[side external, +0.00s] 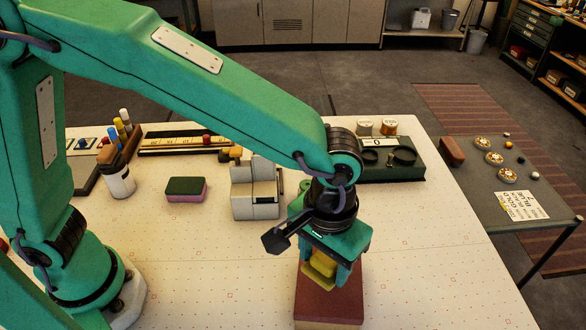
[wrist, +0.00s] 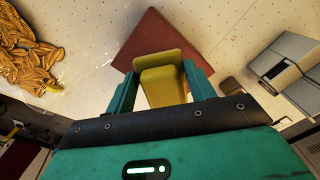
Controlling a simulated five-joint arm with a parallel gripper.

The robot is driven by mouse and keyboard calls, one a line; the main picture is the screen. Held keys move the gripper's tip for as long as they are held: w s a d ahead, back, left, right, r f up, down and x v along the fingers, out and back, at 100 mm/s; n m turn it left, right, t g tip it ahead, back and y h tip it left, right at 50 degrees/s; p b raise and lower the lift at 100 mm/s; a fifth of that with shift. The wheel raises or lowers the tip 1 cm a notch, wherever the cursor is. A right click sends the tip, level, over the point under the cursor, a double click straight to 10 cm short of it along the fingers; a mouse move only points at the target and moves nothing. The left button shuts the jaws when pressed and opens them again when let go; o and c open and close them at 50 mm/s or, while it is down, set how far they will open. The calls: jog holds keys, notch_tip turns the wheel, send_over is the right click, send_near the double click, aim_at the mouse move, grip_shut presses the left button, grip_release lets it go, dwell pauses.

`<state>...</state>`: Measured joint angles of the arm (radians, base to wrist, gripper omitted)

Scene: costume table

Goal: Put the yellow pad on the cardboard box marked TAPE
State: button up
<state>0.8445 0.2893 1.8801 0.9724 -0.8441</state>
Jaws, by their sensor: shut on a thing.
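My gripper (side external: 322,268) points down at the front right of the table and is shut on the yellow pad (side external: 320,264). In the wrist view the pad (wrist: 163,80) sits between the two green fingers. Directly below is a reddish-brown box (side external: 330,298), with its flat top also showing behind the pad in the wrist view (wrist: 148,36). The pad is over the box top; I cannot tell whether it touches it. I can read no TAPE marking on the box. The fingers hide part of the pad.
A grey blocky machine (side external: 256,193) stands left of my gripper, with a pink and green block (side external: 185,189) beyond it. A dark green scale (side external: 391,165) is behind. The table right of the box is clear.

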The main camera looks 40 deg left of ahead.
aim_at(324, 272)
jog(key=shift+w+f, duration=0.15)
jog(key=shift+w, duration=0.15)
jog(key=shift+f, duration=2)
jog(key=shift+f, duration=0.15)
jog(key=o, duration=1)
notch_tip(324, 272, up, 12)
jog(key=shift+r, duration=0.2)
jog(key=shift+a, duration=0.2)
